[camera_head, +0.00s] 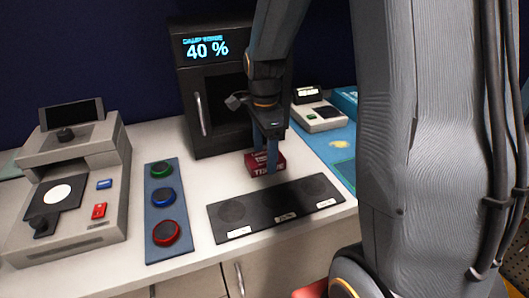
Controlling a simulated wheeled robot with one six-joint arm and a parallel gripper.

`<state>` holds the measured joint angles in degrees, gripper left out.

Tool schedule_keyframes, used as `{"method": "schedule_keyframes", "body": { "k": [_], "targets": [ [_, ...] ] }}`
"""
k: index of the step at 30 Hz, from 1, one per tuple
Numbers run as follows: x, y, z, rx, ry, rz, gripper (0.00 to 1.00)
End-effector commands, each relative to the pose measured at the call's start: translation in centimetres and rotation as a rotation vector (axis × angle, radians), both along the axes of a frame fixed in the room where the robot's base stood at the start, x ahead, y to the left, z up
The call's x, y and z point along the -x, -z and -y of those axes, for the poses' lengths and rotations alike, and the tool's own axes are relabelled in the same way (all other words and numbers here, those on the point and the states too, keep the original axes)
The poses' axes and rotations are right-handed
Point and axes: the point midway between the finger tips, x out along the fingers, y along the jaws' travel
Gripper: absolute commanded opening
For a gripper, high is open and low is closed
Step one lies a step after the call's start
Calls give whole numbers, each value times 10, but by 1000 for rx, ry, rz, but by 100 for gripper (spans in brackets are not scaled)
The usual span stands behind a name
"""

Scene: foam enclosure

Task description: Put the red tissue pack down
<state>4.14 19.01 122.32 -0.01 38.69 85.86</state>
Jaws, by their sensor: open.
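The red tissue pack (258,165) lies on the white counter, just in front of the black cabinet with the "40 %" display. My gripper (268,165) points down at the pack, with its blue-grey fingers at the pack's near side and overlapping part of it in the picture. The jaws are open. The fingers hide part of the pack, and I cannot tell whether they touch it.
A dark panel with round pads (275,208) lies in front of the pack. A button strip (164,212) and a grey machine (70,185) stand left. The black cabinet (221,105) is behind. A card terminal (318,117) and blue mat (335,148) are right.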

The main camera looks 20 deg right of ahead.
Motion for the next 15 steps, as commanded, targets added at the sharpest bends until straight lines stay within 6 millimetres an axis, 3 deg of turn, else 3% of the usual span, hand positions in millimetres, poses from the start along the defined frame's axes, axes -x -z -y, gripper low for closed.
{"method": "schedule_keyframes", "body": {
  "k": [7, 15],
  "targets": [
    [-1, -12, 0, 0, 0, 3, 73],
    [-1, -55, 0, 0, 0, 5, 73]
  ]
}}
